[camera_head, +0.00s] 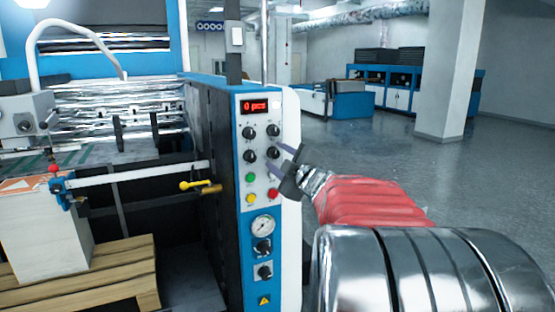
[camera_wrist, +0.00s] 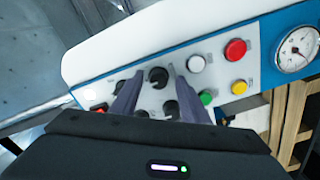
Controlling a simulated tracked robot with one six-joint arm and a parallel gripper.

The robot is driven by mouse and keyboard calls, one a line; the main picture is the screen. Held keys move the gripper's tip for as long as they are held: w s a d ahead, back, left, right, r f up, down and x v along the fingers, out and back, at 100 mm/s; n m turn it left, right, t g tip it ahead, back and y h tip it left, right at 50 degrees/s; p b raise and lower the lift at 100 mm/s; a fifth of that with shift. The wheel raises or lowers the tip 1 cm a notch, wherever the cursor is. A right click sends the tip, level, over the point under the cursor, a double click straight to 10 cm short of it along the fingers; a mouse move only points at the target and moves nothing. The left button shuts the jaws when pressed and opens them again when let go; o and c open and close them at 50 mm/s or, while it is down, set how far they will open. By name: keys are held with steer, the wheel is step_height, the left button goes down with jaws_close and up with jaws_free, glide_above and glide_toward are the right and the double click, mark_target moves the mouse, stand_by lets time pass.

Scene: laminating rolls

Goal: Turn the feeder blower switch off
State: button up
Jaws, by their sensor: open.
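The blue and white control panel (camera_head: 241,215) has several black rotary knobs, with no readable labels, so I cannot tell which is the feeder blower switch. My gripper (camera_head: 272,159) is open at the panel's right side, around the lower right knob (camera_head: 273,153) of the upper group. In the wrist view, this knob (camera_wrist: 158,76) shows between the two fingertips of my gripper (camera_wrist: 153,72). I cannot tell whether the fingers touch it. Another knob (camera_wrist: 171,108) lies just below it. Two more black switches, an upper one (camera_head: 263,247) and a lower one (camera_head: 264,271), sit under the gauge.
A red button (camera_wrist: 236,50), white button (camera_wrist: 196,63), green button (camera_wrist: 206,96) and yellow button (camera_wrist: 239,87) sit close to the fingers. A gauge (camera_head: 263,225) is lower on the panel. A yellow-handled lever (camera_head: 197,184) sticks out left. Open floor (camera_head: 365,155) lies right.

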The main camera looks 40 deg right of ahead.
steer(key=v, duration=1.4)
steer(key=shift+w, duration=0.2)
steer(key=w+r+m+h, duration=0.2)
steer(key=w+r+h, duration=0.1)
steer(key=w+r, duration=0.4)
steer(key=w+a+f+m+g, duration=0.1)
steer(key=a+f+m+g, duration=0.1)
steer(key=a+f+m, duration=0.45)
steer(key=s+a+f+g+y, duration=0.4)
steer(key=s+a+f+g, duration=0.1)
steer(key=s+a+f, duration=0.4)
steer(key=s+a+f+g+y, duration=0.4)
steer(key=s+a+f, duration=0.6)
steer(key=a, duration=0.8)
step_height(320, 180, down, 3)
steer(key=shift+r+g, duration=0.1)
steer(key=shift+g, duration=0.3)
